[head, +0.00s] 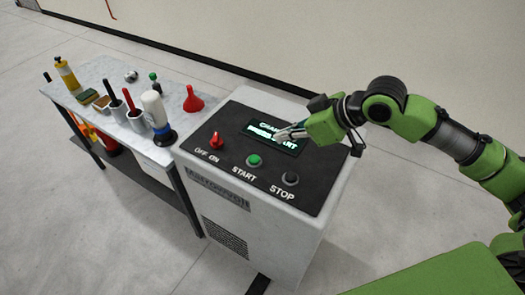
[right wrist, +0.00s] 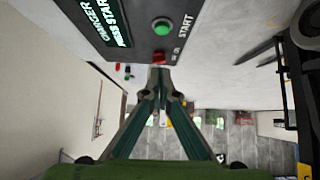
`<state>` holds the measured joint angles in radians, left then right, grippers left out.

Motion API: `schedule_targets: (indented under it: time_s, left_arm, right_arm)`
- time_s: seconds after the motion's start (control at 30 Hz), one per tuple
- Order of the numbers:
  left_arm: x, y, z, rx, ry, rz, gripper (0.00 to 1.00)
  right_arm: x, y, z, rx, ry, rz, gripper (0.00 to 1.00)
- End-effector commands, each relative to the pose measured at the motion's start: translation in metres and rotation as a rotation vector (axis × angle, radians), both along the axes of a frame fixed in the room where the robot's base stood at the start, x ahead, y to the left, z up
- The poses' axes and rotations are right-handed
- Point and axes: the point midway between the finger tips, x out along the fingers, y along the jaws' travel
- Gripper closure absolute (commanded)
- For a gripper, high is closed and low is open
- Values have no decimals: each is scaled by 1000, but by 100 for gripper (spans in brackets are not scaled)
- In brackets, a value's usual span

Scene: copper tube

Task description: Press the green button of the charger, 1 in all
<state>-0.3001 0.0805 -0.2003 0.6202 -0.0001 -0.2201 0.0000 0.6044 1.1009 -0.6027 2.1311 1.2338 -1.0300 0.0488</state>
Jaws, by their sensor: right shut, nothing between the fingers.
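The charger (head: 240,185) is a light grey cabinet with a dark sloping top panel. On the panel are a green START button (head: 254,160), a dark STOP button (head: 290,179), a red OFF/ON switch (head: 216,141) and a lit screen (head: 262,133) whose text includes PRESS START. My right gripper (head: 281,135) is shut and empty over the screen, behind and to the right of the green button. In the right wrist view the green button (right wrist: 162,26) shows beyond the shut fingertips (right wrist: 159,74), apart from them. My left gripper is not in view.
A wall runs behind. Open floor lies in front at the left.

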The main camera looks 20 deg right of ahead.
Motion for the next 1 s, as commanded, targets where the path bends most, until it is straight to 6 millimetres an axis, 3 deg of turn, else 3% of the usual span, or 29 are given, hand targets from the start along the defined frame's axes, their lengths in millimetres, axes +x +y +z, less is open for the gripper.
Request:
schedule_targets:
  time_s: [0.27,0.6,0.8,1.0]
  left_arm:
    - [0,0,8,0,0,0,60]
    - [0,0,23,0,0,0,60]
    - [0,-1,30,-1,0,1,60]
    - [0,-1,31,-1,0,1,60]
  right_arm:
    - [17,18,-22,4,5,1,100]
    - [52,51,-74,1,5,1,100]
    - [51,48,-102,-1,3,0,100]
    - [51,48,-111,-1,0,1,100]
